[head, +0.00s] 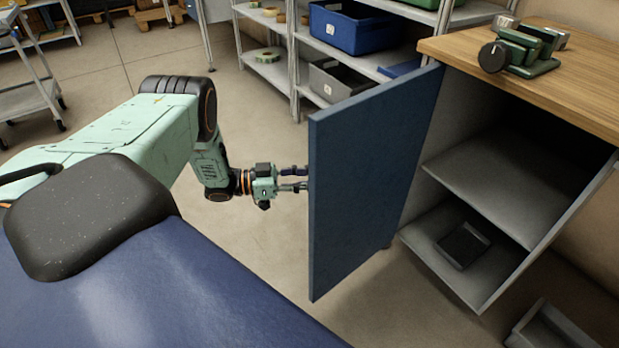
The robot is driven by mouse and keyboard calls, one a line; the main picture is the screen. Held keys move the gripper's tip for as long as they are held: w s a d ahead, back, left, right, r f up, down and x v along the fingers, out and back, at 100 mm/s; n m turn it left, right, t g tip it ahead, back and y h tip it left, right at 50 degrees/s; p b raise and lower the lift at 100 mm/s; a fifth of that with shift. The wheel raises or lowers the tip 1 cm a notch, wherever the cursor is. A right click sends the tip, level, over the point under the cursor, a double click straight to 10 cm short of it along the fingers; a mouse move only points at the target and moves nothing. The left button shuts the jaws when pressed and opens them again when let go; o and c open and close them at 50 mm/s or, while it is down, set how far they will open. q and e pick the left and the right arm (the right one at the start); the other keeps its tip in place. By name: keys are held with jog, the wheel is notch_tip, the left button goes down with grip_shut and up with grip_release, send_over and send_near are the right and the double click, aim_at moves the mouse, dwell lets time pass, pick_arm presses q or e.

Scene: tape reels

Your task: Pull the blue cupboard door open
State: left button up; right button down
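The blue cupboard door (368,170) stands wide open, swung out from the cupboard (437,130) on the right. The cupboard's inside shows grey shelves (500,190). My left gripper (303,180) is at the left side of the door, its fingers reaching to the door's near edge. The fingertips are partly hidden by the door, and no handle is visible. I cannot tell whether the fingers are closed on anything. My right gripper is not in view.
A dark tray (464,245) lies on the cupboard's lower shelf. A green device (522,48) stands on the wooden top (590,75). Metal shelving with a blue bin (352,30) and a grey bin (335,82) stands behind the door. A grey box (550,330) is at the lower right. Floor is clear around my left arm.

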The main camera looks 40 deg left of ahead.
pick_arm(q)
jog(key=shift+w, duration=0.1)
jog(key=v, duration=1.2)
jog(key=shift+d, duration=0.1)
